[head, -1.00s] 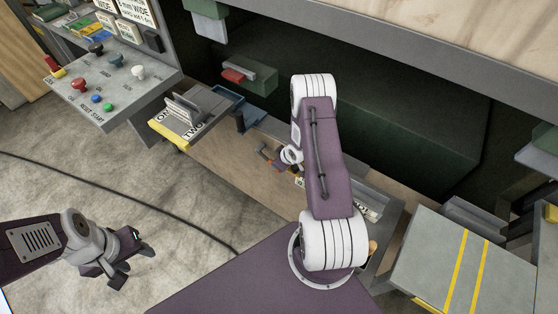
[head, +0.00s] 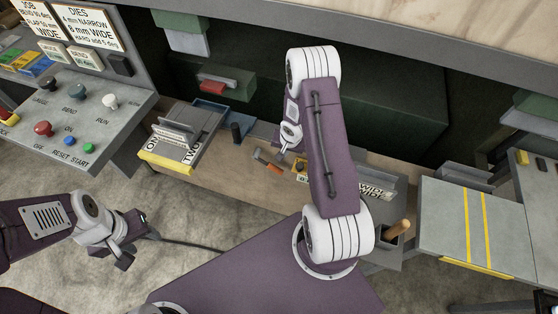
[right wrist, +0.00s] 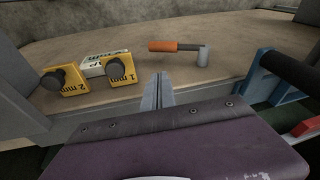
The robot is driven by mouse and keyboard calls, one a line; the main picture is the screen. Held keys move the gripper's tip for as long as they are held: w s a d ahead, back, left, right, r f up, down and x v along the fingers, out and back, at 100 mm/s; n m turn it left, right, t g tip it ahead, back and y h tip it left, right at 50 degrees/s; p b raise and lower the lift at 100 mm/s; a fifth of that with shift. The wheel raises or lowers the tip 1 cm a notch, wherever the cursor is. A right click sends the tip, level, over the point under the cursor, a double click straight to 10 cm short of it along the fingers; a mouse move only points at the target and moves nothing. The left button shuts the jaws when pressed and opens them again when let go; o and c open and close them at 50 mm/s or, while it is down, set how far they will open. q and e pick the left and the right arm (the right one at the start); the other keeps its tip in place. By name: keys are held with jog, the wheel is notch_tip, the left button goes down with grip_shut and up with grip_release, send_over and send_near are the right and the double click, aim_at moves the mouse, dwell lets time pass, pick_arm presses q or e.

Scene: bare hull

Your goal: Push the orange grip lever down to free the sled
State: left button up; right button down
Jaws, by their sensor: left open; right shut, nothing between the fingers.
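A piece with an orange grip (right wrist: 174,46) and a grey bent end lies along the wooden bench in the right wrist view. It also shows as a small orange grip in the head view (head: 275,168). I cannot tell whether it is the lever or a loose tool. My right gripper (right wrist: 158,88) is shut and empty, with its tips pointing toward the orange piece and apart from it. In the head view my right arm partly hides that gripper. My left gripper (head: 134,237) is open and empty above the floor at the left. I cannot pick out the sled for certain.
Yellow blocks marked 2 mm (right wrist: 66,80) and 1 mm (right wrist: 118,69) stand left of the orange piece. A blue bracket with a black handle (right wrist: 288,68) is at right. A red piece (head: 212,87) sits on a green box. A control panel (head: 80,112) stands left.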

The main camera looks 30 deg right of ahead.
jog(key=d, duration=0.1)
jog(key=b, duration=0.5)
send_over(279, 169)
jog(key=f, duration=0.7)
jog(key=d+f, duration=0.1)
jog(key=f, duration=0.3)
jog(key=shift+s+f, duration=0.25)
jog(key=shift+f, duration=0.1)
jog(key=shift+a+f, duration=0.25)
jog(key=shift+f, duration=0.05)
jog(key=shift+w+a+f, duration=0.3)
jog(key=shift+a+f, duration=0.1)
pick_arm(q)
jog(key=f, duration=0.3)
jog(key=s+d+f, duration=0.1)
jog(key=shift+f, duration=0.25)
jog(key=shift+d, duration=0.1)
pick_arm(e)
jog(key=shift+s+d, duration=0.1)
